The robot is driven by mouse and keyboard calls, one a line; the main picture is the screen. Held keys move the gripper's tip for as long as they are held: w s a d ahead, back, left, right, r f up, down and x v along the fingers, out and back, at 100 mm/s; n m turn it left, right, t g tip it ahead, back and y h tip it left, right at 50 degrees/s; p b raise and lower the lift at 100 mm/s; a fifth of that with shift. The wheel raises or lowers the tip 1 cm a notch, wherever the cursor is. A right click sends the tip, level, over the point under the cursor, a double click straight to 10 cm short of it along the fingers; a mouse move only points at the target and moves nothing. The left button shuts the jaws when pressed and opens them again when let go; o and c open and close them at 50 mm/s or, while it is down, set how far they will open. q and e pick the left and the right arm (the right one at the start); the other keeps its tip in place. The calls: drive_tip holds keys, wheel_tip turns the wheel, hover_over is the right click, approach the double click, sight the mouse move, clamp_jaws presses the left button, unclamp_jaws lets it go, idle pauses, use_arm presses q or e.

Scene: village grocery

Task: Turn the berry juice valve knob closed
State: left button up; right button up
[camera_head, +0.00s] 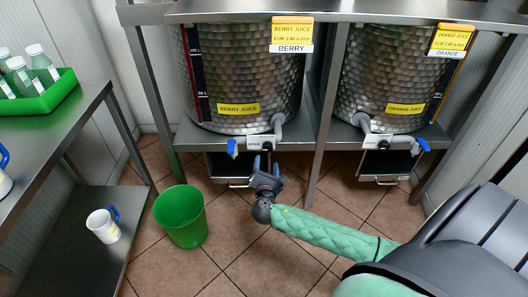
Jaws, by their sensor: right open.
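The berry juice tank (242,70) is a hammered metal drum with yellow labels on a metal stand. Its valve (262,142) sticks out low at the front, with a blue knob (232,148) on its left side. My right gripper (265,164) is open and empty just below the valve, to the right of the blue knob and apart from it in the picture. Its exact gap to the valve is hard to tell. My left gripper is not in view.
The orange juice tank (392,75) stands to the right with a similar valve and blue knob (422,144). A green bin (181,216) is on the tiled floor. At left, a metal table (50,125) holds a green crate (48,97); a white mug (103,226) sits on its lower shelf.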

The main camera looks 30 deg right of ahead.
sight(267, 150)
drive_tip(key=shift+n, duration=0.3)
drive_tip(key=shift+x, duration=3.9)
drive_tip(key=shift+d, duration=0.1)
drive_tip(key=c, duration=1)
